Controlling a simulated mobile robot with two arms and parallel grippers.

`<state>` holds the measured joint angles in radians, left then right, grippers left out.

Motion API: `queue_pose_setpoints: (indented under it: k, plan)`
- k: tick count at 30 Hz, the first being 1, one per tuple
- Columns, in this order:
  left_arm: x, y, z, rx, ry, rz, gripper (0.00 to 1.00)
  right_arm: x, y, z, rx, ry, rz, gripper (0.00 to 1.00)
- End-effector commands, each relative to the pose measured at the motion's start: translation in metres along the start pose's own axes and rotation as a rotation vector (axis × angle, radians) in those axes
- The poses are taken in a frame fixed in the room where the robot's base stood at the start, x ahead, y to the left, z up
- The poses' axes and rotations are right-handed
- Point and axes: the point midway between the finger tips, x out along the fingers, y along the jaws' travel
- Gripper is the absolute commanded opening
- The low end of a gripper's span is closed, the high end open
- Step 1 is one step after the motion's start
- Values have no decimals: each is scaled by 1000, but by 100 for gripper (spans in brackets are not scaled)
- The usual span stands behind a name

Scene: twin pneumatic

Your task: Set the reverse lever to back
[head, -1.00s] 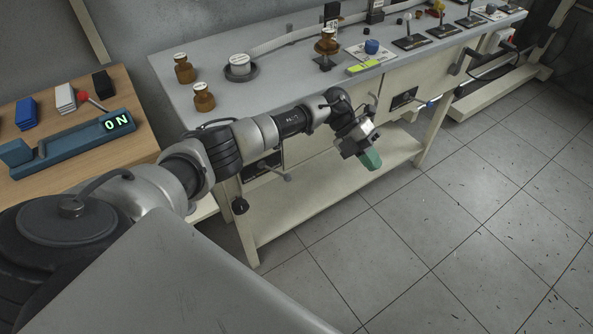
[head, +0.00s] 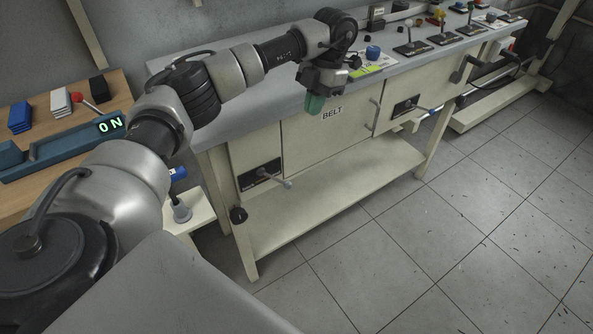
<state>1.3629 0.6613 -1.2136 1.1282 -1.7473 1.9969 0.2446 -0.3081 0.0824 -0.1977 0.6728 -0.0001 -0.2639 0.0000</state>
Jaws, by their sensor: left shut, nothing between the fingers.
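My left gripper (head: 315,103) has green fingertips pointing down. It is shut and empty, in front of the bench's top edge and above the panel marked BELT (head: 330,135). No label reading reverse is legible, so I cannot tell which lever it is. One lever (head: 277,179) sticks out from a black plate low on the left front panel. Another lever (head: 424,108) is on a black plate at the right front panel. Several upright levers, one of them at the near left (head: 409,41), stand on black plates on the bench top. My right gripper is not in view.
The grey bench top (head: 235,110) is partly hidden by my left arm. A black crank handle (head: 472,63) juts from the bench's right end. Floor in front (head: 400,250) is clear.

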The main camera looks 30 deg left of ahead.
Motion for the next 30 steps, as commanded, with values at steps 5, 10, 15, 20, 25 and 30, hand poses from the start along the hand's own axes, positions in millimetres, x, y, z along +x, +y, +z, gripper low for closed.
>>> queue_pose_setpoints:
  k: [5,10,15,20,25,30]
  plan:
    - [38,0,0,-1,4,-1,0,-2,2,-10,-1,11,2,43]
    - [75,0,-1,0,3,-1,0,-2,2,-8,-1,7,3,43]
    - [113,0,0,0,4,-2,0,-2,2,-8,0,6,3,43]
    - [146,-1,0,0,2,-2,0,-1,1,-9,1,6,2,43]
    - [171,-1,0,0,1,-2,0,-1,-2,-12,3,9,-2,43]
    - [184,0,0,-1,-1,-1,0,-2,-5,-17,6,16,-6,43]
